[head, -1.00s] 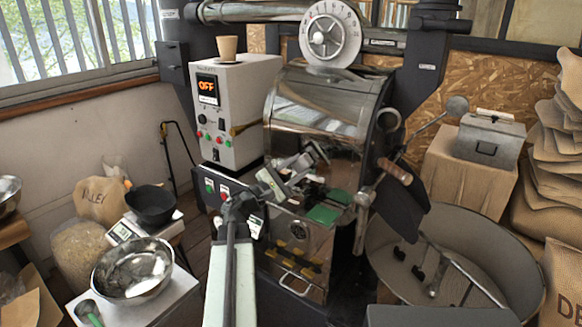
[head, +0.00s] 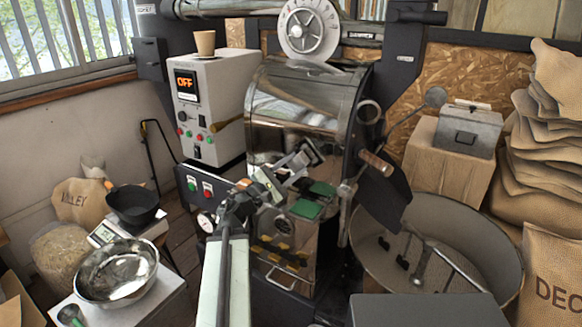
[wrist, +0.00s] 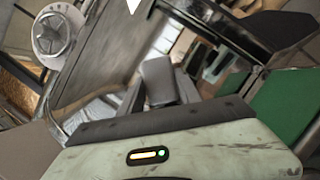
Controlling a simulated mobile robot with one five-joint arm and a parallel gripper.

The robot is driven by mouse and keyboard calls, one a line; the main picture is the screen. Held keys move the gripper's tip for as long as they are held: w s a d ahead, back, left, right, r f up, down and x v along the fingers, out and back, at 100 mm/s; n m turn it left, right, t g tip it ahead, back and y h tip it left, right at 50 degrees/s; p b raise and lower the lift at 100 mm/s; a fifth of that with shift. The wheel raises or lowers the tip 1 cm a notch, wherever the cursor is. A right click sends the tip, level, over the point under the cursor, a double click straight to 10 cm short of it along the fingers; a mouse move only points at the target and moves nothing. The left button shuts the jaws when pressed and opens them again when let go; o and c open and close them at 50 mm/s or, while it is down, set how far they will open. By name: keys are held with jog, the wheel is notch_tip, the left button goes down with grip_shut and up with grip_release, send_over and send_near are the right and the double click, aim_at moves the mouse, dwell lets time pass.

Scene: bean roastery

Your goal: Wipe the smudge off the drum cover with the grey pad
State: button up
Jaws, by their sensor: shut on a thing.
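My gripper (head: 300,165) is in front of the roaster, with its jaws shut on the grey pad. The grey pad (wrist: 158,80) shows between the jaws in the wrist view; in the head view it is a small dark block (head: 313,152) at the gripper's tip. The drum cover (head: 295,105) is the shiny, curved metal front of the roaster, just behind and above the gripper. It mirrors the surroundings, and I cannot make out the smudge. I cannot tell whether the pad touches the cover.
A green square piece (head: 306,209) sits below right of my gripper. The white control box (head: 212,105) stands left of the drum. A wooden-handled lever (head: 375,163) and round cooling bin (head: 500,240) are at right. A metal bowl (head: 117,272) is at lower left.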

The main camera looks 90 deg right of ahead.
aim_at(263, 148)
jog(key=shift+w+d, duration=0.45)
jog(key=shift+w, duration=0.2)
jog(key=shift+w+d, duration=0.4)
jog(key=shift+w, duration=0.2)
jog(key=shift+w+d, duration=0.7)
jog(key=shift+w, duration=0.55)
jog(key=shift+w+d, duration=0.7)
jog(key=shift+w, duration=0.55)
jog(key=shift+w+d, duration=0.7)
jog(key=shift+w, duration=0.55)
jog(key=shift+w, duration=0.15)
jog(key=shift+w+d, duration=0.5)
jog(key=shift+w, duration=0.3)
jog(key=shift+w+d, duration=0.45)
jog(key=shift+w, duration=0.35)
jog(key=shift+a, duration=0.1)
jog(key=shift+w+a, duration=0.45)
jog(key=shift+a, duration=0.4)
jog(key=shift+w+a, duration=0.5)
jog(key=shift+a, duration=0.4)
jog(key=shift+w+a, duration=0.45)
jog(key=shift+a, duration=0.4)
